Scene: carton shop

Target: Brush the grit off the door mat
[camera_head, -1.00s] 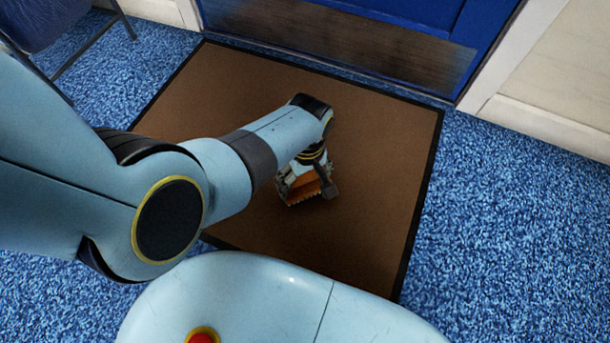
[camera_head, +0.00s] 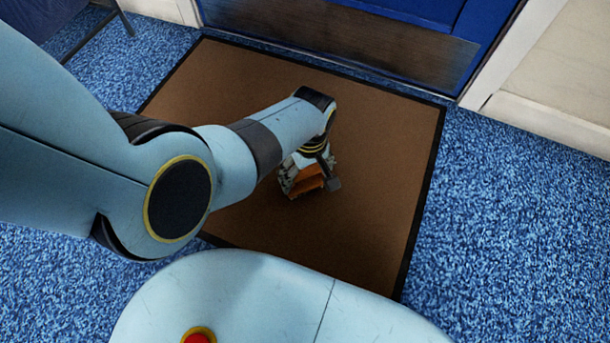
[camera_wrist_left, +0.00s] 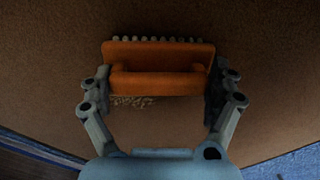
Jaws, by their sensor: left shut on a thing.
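The door mat (camera_head: 375,150) is brown with a black border and lies on the floor in front of a blue door. My left gripper (camera_head: 308,178) is low over the middle of the mat. In the left wrist view my left gripper (camera_wrist_left: 158,92) is shut on the handle of an orange brush (camera_wrist_left: 158,54), with pale bristle tufts along its far edge. A small patch of pale grit (camera_wrist_left: 132,102) lies on the mat beside the brush, on the gripper's near side. Whether the bristles touch the mat is hidden. My right gripper is not seen.
The blue door (camera_head: 400,40) with a worn kick plate stands beyond the mat's far edge. Blue carpet (camera_head: 510,210) surrounds the mat and is clear on the right. Dark furniture (camera_head: 45,15) with a thin leg stands at the far left.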

